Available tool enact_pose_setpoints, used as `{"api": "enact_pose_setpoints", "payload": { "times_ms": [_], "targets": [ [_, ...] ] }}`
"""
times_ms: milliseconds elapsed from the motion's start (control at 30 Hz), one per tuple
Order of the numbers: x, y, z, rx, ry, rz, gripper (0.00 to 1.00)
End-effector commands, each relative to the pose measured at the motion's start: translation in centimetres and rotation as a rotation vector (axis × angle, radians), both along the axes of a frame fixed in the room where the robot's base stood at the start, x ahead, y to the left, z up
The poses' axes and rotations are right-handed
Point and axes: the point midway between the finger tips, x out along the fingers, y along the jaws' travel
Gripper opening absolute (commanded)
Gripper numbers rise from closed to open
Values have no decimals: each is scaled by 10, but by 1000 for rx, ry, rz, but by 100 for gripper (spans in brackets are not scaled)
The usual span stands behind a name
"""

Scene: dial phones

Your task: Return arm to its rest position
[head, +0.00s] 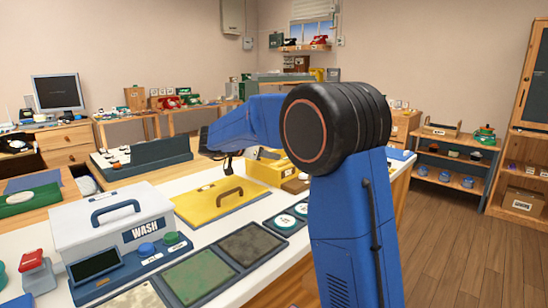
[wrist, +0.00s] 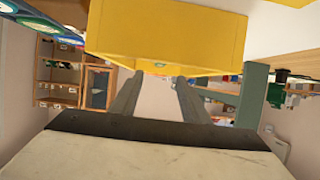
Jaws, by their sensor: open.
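My blue arm rises at the right of the head view and bends left over the workbench (head: 262,236).
A white WASH box (head: 105,225) with a blue handle stands at the left of the bench, beside dark and green square pads (head: 198,275). A shelf with a green phone (head: 484,135) stands at the right. The wooden floor (head: 440,255) is clear.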

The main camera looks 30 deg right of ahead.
Motion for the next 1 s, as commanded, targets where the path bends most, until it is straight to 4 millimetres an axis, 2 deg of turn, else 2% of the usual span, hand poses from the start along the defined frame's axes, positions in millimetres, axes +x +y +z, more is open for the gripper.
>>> {"api": "enact_pose_setpoints", "payload": {
  "times_ms": [567, 667, 767, 867, 1000],
  "targets": [
    [-2, 4, 2, 0, -1, 1, 42],
    [-2, 3, 8, -3, -24, 16, 42],
    [-1, 1, 27, -16, -92, 68, 42],
    [0, 3, 57, -33, -202, 165, 42],
    [-5, 15, 102, -42, -356, 343, 42]
  ]
}}
